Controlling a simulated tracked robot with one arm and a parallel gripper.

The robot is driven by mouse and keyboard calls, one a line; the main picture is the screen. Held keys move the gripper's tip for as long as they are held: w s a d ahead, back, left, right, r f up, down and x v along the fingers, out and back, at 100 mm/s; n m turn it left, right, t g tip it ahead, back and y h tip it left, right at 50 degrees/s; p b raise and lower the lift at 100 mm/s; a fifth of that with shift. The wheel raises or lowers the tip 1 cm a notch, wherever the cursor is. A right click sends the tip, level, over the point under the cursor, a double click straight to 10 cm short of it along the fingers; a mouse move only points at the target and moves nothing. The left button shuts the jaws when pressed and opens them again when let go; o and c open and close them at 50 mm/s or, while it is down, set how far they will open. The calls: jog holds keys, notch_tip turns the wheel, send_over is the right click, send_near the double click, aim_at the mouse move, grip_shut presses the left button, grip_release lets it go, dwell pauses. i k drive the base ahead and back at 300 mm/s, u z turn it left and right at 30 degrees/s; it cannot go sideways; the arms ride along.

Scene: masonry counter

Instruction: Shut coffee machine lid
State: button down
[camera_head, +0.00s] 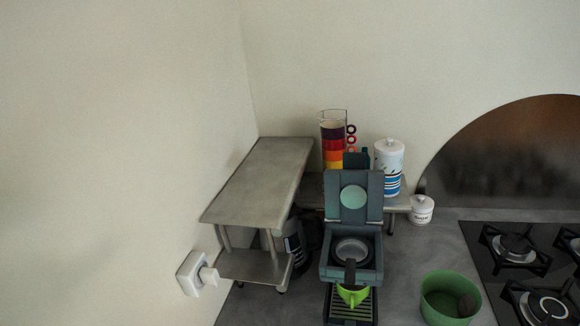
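The coffee machine (340,275) stands on the counter, a little right of the middle at the bottom of the view. It is dark teal. Its lid (354,212) is open and stands upright at the back, with a pale green disc on its inner face. Below the lid, a round grey opening (352,249) shows in the machine's top. A bright green cup (352,297) is under the machine's front, above a ridged drip tray. My gripper is not in view.
A grey metal shelf (262,172) stands close on the left. Behind are stacked coloured cups (333,148) and a white-blue canister (389,165). A small white jar (421,209), green bowl (436,304) and gas hob (515,265) are right. A wall socket (190,273) holds a plug.

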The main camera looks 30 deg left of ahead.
aim_at(353, 192)
jog(key=u, duration=0.2)
jog(key=k, duration=0.55)
jog(key=u, duration=0.3)
jog(key=i, duration=1.2)
jog(key=z, duration=0.65)
jog(key=i, duration=0.8)
jog(key=z, duration=0.4)
